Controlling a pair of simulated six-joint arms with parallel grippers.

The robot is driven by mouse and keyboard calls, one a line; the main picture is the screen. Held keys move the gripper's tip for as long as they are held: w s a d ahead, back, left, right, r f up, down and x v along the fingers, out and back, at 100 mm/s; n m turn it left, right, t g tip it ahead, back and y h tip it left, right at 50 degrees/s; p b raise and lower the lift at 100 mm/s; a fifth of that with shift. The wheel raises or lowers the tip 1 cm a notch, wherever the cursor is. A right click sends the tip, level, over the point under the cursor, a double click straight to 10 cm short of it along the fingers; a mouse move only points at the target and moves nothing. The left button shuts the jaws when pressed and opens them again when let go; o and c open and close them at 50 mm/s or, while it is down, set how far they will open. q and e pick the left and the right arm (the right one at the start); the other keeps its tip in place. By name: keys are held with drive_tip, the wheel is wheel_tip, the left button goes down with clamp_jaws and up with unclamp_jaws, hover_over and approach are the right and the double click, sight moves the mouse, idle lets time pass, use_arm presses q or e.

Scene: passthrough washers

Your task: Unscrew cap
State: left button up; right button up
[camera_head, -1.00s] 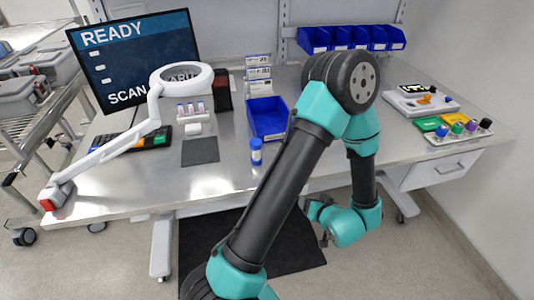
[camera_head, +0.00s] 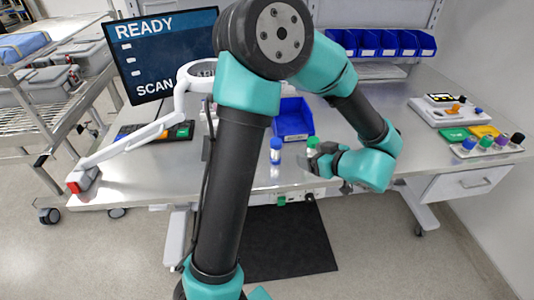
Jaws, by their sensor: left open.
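A small bottle with a blue cap (camera_head: 275,150) stands upright on the steel table, in front of the blue bin. A second capped item with a green top (camera_head: 312,143) stands just right of it, its lower part hidden by my left gripper. My left gripper (camera_head: 318,162) is open at the table's front edge, close to the green-topped item; whether it touches it cannot be told. My right gripper is not in view.
A blue bin (camera_head: 293,122) stands behind the bottles. A monitor (camera_head: 150,50) and a white ring-lamp arm (camera_head: 130,140) are at left. A rack with coloured caps (camera_head: 488,145) and a white device (camera_head: 447,108) are at right. The table's right-centre is clear.

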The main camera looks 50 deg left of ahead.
sight(280, 145)
use_arm(q)
drive_tip(key=x, duration=1.2)
drive_tip(key=shift+w+a, duration=0.1)
drive_tip(key=shift+w, duration=0.05)
drive_tip(key=shift+x, duration=2.6)
drive_tip(key=shift+w, duration=0.2)
drive_tip(key=c, duration=1.1)
